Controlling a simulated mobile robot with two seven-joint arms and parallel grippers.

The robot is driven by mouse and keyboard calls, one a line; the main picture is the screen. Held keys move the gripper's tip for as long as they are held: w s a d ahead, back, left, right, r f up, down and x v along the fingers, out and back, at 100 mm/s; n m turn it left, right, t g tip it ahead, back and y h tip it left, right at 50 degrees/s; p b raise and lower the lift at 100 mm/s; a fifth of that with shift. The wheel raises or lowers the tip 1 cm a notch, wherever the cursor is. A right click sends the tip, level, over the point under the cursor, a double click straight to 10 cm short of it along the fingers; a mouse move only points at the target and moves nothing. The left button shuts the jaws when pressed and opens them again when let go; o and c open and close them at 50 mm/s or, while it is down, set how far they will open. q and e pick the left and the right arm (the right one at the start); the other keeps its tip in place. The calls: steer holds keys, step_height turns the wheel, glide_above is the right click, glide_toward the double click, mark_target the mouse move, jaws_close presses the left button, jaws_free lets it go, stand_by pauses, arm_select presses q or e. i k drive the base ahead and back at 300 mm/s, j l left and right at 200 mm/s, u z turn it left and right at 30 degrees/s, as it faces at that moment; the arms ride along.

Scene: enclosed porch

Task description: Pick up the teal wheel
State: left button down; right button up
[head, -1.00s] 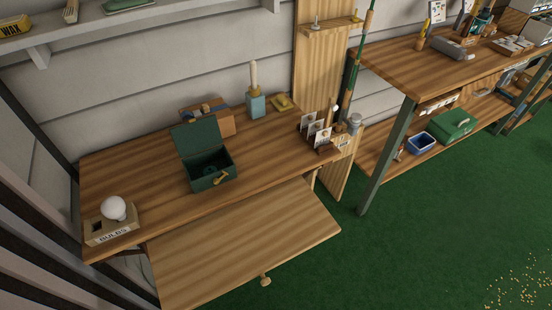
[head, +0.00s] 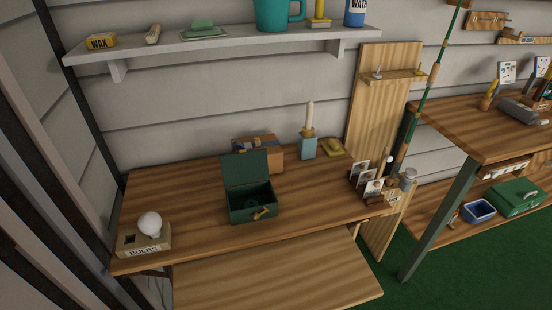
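An open dark green metal box (head: 253,213) stands on the wooden desk, its lid raised at the back and a brass latch on its front. Inside it lies a dark green-teal round thing (head: 251,199), partly hidden by the box's front wall and in shadow. It looks like the teal wheel, but I cannot be sure. No other teal wheel shows clearly. Neither of my grippers is in view.
The wooden desk (head: 300,205) also holds a bulb box (head: 143,244), a candle in a blue holder (head: 308,147) and a card rack (head: 370,185). A pulled-out board (head: 275,275) juts in front. A wall shelf (head: 225,43) hangs above. A workbench stands right.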

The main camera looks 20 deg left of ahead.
mark_target(250, 204)
steer(key=l+u, duration=0.15)
steer(key=u, duration=0.25)
steer(key=i+l+u, duration=0.1)
steer(key=u, duration=0.3)
steer(key=l+u, duration=0.2)
steer(key=u, duration=0.25)
